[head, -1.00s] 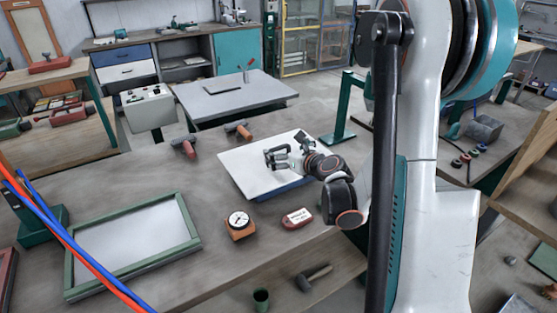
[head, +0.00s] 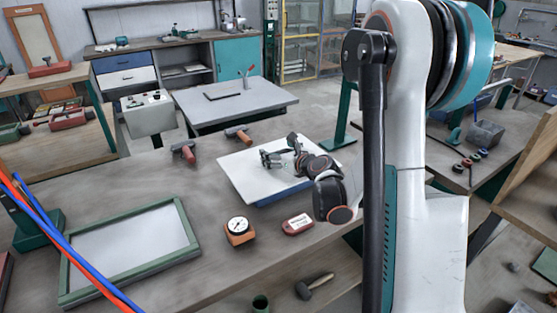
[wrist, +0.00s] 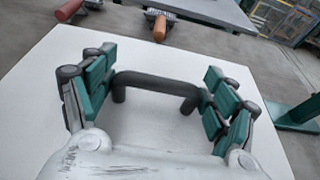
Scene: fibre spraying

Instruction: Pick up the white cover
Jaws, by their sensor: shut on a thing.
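The white cover (head: 240,172) is a flat white panel on the workbench, with a blue edge (head: 284,193) showing beneath its front right side. In the wrist view the cover (wrist: 38,85) fills much of the picture and has a black bar handle (wrist: 155,80). My gripper (head: 274,157) is over the cover in the head view. In the wrist view my gripper (wrist: 154,93) has its green-padded fingers at both ends of the handle, closed on it. I cannot tell whether the cover is raised off the blue part.
A green-framed panel (head: 72,280) lies at the left of the bench. A dial gauge (head: 238,229) and a red tagged block (head: 297,224) sit in front of the cover. Two handled tools (head: 185,153) (head: 238,135) lie behind it. A green stand (head: 345,118) rises at the back right.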

